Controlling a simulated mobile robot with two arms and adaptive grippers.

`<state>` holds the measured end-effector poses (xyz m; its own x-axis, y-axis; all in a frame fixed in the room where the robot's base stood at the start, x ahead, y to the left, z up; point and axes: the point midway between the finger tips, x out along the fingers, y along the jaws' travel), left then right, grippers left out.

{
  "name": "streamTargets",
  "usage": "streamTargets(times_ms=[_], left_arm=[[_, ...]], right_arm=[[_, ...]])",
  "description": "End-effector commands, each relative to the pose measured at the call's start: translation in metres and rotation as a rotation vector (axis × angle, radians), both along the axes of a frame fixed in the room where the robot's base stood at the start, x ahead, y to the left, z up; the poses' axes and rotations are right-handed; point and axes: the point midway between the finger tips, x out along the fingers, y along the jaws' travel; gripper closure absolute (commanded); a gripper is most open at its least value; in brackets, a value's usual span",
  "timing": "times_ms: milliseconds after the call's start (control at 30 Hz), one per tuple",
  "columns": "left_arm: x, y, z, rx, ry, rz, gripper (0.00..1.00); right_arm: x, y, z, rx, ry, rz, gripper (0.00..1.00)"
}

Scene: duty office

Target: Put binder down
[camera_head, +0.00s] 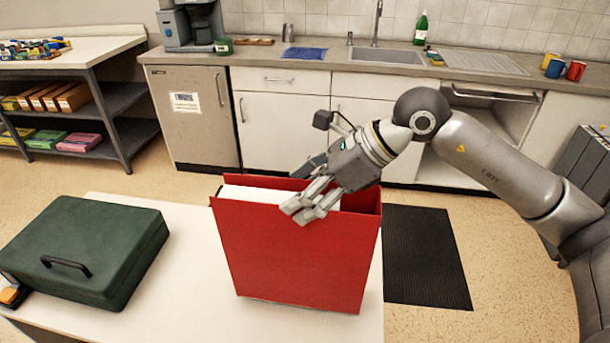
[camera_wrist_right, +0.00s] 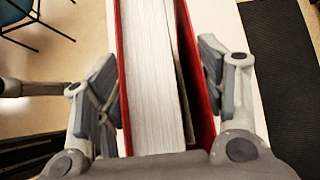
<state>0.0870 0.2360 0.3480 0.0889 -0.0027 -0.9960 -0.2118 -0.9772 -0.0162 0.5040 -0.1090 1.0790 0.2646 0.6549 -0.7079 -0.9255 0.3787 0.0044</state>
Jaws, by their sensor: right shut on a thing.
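A red binder (camera_head: 295,250) with white paper inside stands upright at the right part of the white table (camera_head: 190,285). Its lower edge is at or just above the table top; I cannot tell whether it touches. My right gripper (camera_head: 308,190) is shut on the binder's top from above, one finger on each side. In the right wrist view the binder (camera_wrist_right: 150,85) runs between the two fingers of the gripper (camera_wrist_right: 160,70), with its paper edges facing the camera. My left gripper is not in view.
A dark green case (camera_head: 95,245) with a black handle lies on the table's left part. Bare table lies between it and the binder. A black mat (camera_head: 425,255) is on the floor to the right. A kitchen counter (camera_head: 270,55) with a sink runs along the back.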

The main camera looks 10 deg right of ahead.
Motion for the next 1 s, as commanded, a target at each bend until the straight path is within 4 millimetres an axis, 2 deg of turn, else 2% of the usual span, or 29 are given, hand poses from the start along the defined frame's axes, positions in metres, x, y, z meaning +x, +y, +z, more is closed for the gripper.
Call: streamTargets(times_ms=[467, 500, 633, 1000], left_arm=[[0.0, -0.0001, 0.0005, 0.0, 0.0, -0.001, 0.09], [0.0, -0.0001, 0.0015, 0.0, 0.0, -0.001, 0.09], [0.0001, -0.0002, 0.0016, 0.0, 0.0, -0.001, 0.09], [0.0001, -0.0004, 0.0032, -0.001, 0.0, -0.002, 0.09]], right_arm=[[0.0012, 0.0003, -0.0067, 0.006, -0.01, -0.001, 1.0], [0.0004, -0.0003, -0.0089, 0.0, -0.003, -0.001, 0.31], [0.0003, -0.0003, -0.0088, 0.0, -0.003, -0.001, 0.14], [0.0003, -0.0002, -0.0071, 0.0, -0.003, -0.001, 0.14]])
